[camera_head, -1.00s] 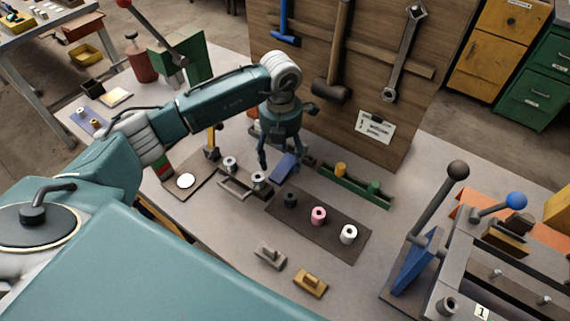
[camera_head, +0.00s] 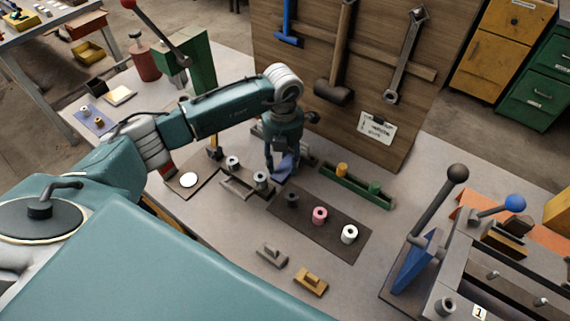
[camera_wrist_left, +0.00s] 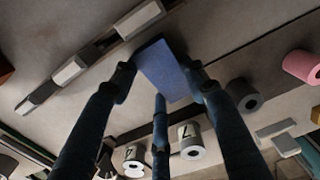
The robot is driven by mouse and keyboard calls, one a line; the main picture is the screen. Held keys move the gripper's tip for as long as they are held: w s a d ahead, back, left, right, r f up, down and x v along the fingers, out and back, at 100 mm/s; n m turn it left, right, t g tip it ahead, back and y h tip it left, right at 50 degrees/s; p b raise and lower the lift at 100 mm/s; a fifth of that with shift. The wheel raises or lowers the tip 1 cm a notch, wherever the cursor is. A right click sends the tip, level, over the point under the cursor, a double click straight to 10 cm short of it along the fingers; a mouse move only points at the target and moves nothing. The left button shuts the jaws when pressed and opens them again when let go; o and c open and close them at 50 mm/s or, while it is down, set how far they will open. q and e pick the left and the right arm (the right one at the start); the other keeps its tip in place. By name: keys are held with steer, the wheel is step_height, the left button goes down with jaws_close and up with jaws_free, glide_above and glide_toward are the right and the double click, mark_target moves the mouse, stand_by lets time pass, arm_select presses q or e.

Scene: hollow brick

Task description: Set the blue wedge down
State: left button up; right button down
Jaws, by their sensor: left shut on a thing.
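The blue wedge (camera_head: 284,169) is in the fingers of my left gripper (camera_head: 279,160), low over the workbench behind the dark strip. In the left wrist view the wedge (camera_wrist_left: 168,72) sits tilted between the three dark fingers (camera_wrist_left: 160,88), which close around it. Bare bench and part of a dark strip show behind it. The fingers partly hide the wedge in the head view, and I cannot tell if its lower edge touches the bench. My right gripper is not in view.
A dark mat (camera_head: 332,234) with black, pink (camera_head: 320,216) and white spools lies just in front. A holder (camera_head: 247,189) with grey cylinders is left of the wedge. A green tray (camera_head: 358,188) is right. The tool board (camera_head: 340,75) rises behind. The front bench is partly clear.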

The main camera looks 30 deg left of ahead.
arm_select(q)
step_height(320, 180, up, 13)
steer(key=b, duration=0.3)
step_height(320, 180, up, 7)
glide_above(283, 164)
steer(key=s+d+f+m, duration=0.3)
steer(key=s+m, duration=0.5)
steer(key=m, duration=0.9)
steer(key=s+d+f+m, duration=0.3)
steer(key=s+m, duration=0.5)
steer(key=m, duration=0.9)
steer(key=shift+s+d, duration=0.2)
steer(key=shift+d, duration=0.7)
